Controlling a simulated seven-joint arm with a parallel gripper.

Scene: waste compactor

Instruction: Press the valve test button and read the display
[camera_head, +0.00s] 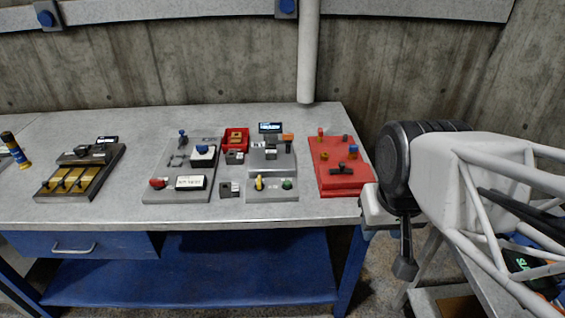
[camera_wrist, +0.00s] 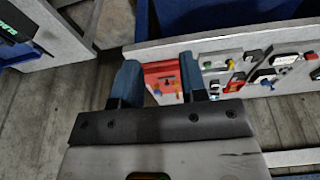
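No label that marks the valve test button is readable. Candidates in the head view are a green button (camera_head: 287,184) beside a yellow lever (camera_head: 259,183), a blue button (camera_head: 202,149) and a red button (camera_head: 158,183). A small lit display (camera_head: 270,127) stands at the back of the middle grey unit; its text is too small to read. A white display (camera_head: 190,182) lies on the left grey panel, its characters unclear. In the wrist view my gripper (camera_wrist: 158,60) is open and empty, its blue fingers apart, with the bench beyond them.
A red panel (camera_head: 336,184) with several knobs lies at the bench's right end, nearest my arm. A red bin (camera_head: 235,135) is behind the small modules. A dark tray with brass parts (camera_head: 77,180) is farther left.

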